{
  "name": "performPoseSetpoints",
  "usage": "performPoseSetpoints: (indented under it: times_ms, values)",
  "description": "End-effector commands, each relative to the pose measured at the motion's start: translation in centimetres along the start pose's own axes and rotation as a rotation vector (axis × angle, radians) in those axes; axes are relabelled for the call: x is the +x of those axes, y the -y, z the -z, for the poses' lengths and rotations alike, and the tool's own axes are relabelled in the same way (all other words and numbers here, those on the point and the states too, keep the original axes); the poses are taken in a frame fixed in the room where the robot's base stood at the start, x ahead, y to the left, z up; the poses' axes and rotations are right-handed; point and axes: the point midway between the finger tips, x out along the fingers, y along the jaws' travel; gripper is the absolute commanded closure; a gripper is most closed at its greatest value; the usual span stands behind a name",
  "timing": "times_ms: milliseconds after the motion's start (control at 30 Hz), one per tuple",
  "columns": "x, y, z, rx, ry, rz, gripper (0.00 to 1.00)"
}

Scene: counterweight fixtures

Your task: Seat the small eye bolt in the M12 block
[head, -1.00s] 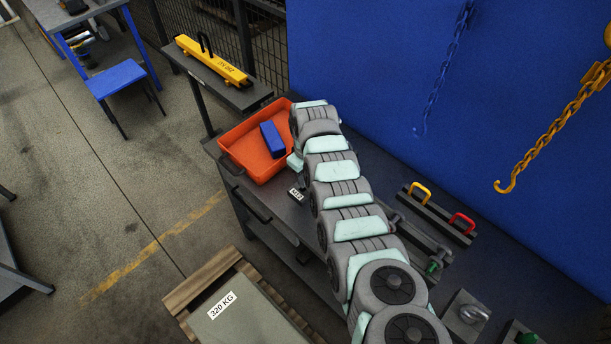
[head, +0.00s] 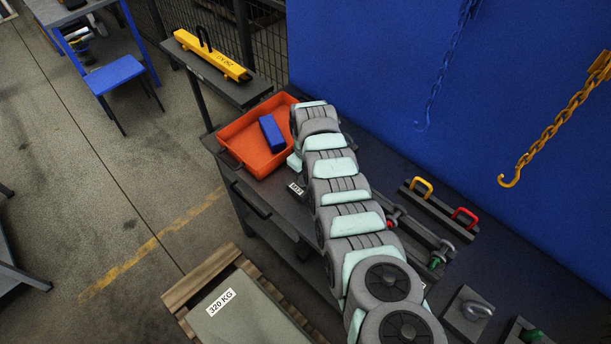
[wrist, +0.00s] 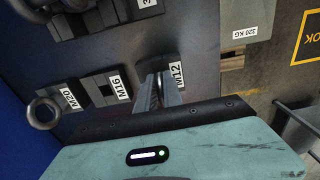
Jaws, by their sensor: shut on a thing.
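The M12 block (wrist: 168,66) stands on the dark bench, its white label facing up; in the head view only its label (head: 296,190) shows clearly beside my arm. In the wrist view my gripper (wrist: 159,88) is over the near side of the M12 block, its fingers close together and shut on the small eye bolt. The bolt is mostly hidden between the fingers. I cannot tell whether its shank touches the block or is in the hole. In the head view my arm hides my gripper.
The M16 block (wrist: 105,90) and the M20 block (wrist: 72,100), with a large eye bolt ring (wrist: 42,112), are left of my fingers. An orange tray (head: 240,150) holding a blue box (head: 271,132) stands close by. Shackles and handles lie along the bench's wall side.

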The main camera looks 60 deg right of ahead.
Motion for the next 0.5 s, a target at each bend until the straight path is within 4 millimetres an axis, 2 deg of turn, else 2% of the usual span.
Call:
performPoseSetpoints:
  times_ms: [300, 333, 500]
  values:
    - [0.17, -0.05, 0.04, 0.0, -0.001, -0.001, 1.0]
    - [0.16, -0.05, 0.04, 0.0, -0.001, -0.001, 0.87]
    - [0.18, -0.04, 0.03, 0.0, -0.001, -0.001, 0.73]
